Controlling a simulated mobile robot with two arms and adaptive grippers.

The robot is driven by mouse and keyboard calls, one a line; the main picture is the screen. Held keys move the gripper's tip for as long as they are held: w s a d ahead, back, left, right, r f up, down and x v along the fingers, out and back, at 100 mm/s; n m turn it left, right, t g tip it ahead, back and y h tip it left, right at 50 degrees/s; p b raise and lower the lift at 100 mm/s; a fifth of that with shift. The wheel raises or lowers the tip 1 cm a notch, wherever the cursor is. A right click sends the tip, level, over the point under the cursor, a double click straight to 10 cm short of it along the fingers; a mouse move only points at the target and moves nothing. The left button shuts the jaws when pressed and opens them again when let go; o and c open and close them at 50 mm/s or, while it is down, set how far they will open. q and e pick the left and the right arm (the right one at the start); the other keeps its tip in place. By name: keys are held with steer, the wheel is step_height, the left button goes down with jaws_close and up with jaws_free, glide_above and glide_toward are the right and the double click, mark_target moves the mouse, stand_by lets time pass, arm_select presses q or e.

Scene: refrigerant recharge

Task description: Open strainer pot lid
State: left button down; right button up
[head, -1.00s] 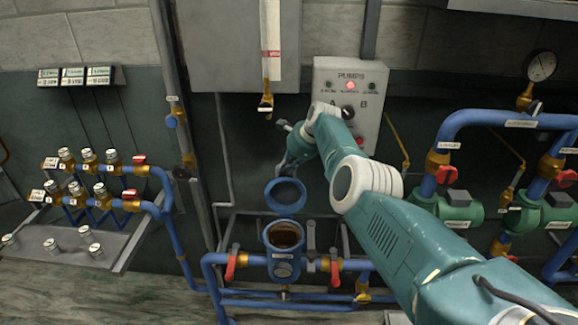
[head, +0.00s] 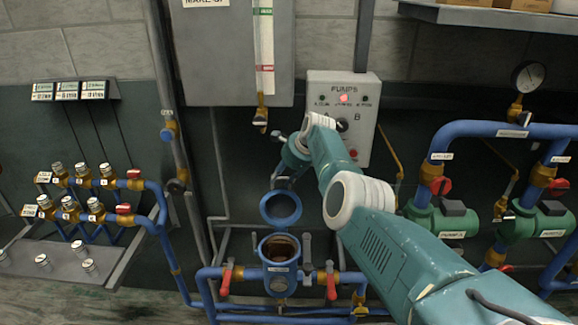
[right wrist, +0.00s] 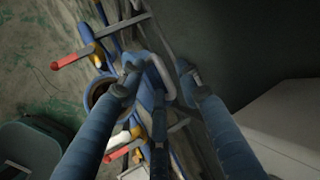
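The strainer pot (head: 280,270) is a blue pot in the pipework at the lower middle of the head view. Its mouth is uncovered and shows a brown inside. Its blue ring-shaped lid (head: 281,222) stands raised behind the mouth. My right gripper (head: 282,181) is just above and behind the lid, partly hidden by my own arm. In the right wrist view its two fingers (right wrist: 158,75) are apart, with a pale handle loop (right wrist: 162,78) between them. I cannot tell whether they touch it. My left gripper is not in view.
Red-handled valves (head: 226,278) flank the pot on the blue pipes. The pump control box (head: 345,110) is on the wall behind my arm. Green pumps (head: 440,222) stand at the right. A gauge manifold (head: 85,200) and grey shelf (head: 60,262) are at the left.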

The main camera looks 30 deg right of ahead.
steer(key=a+v, duration=0.1)
steer(key=v, duration=1)
steer(key=shift+s+d+r, duration=0.2)
steer(key=shift+d+r, duration=0.2)
